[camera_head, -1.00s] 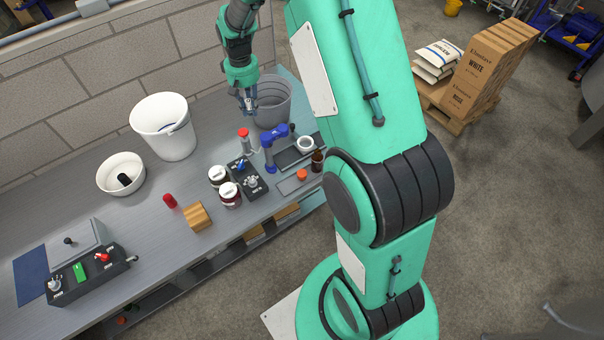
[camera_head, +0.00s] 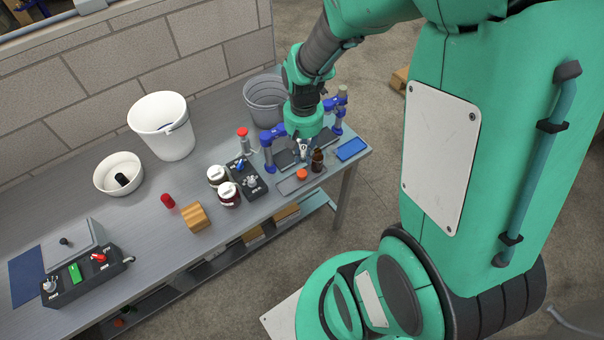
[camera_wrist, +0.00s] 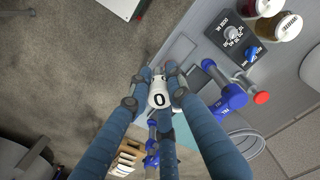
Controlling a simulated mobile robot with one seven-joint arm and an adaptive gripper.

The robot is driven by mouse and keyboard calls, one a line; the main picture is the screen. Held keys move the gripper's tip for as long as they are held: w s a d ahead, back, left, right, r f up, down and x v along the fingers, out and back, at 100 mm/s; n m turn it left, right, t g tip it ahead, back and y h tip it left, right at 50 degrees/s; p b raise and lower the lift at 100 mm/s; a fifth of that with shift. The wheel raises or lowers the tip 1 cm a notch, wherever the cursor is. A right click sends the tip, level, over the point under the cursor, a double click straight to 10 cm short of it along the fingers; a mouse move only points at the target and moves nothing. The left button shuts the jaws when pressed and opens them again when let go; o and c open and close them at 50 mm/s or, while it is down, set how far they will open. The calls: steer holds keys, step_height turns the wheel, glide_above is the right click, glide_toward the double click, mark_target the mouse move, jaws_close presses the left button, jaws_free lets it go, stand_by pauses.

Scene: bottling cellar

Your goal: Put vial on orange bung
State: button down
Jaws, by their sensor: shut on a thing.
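The orange bung (camera_head: 302,175) sits on a flat grey tray (camera_head: 289,187) near the table's front edge. My gripper (camera_head: 303,152) is just behind it in the head view. In the wrist view my gripper (camera_wrist: 158,88) is shut on a small white thing (camera_wrist: 158,97) marked "0". I cannot tell for sure that this is the vial, or how high it is above the table. A small brown bottle (camera_head: 318,160) stands right of the bung. The bung does not show clearly in the wrist view.
Blue-headed stands (camera_head: 268,152) flank my gripper. A black control box (camera_head: 247,180), jars (camera_head: 228,194) and a red-topped tube (camera_head: 243,139) stand left. A grey bucket (camera_head: 262,92) is behind, a blue pad (camera_head: 352,149) right. The table's front edge is close.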

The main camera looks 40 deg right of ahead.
steer(key=s+f, duration=0.2)
steer(key=s, duration=0.6)
step_height(320, 180, down, 12)
steer(key=shift+a+m, duration=0.3)
steer(key=shift+a, duration=0.05)
steer(key=shift+s+r, duration=0.1)
stand_by(0.3)
steer(key=b, duration=0.2)
glide_above(302, 173)
steer(key=shift+f, duration=0.75)
steer(key=shift+f, duration=1.75)
steer(key=shift+f, duration=0.15)
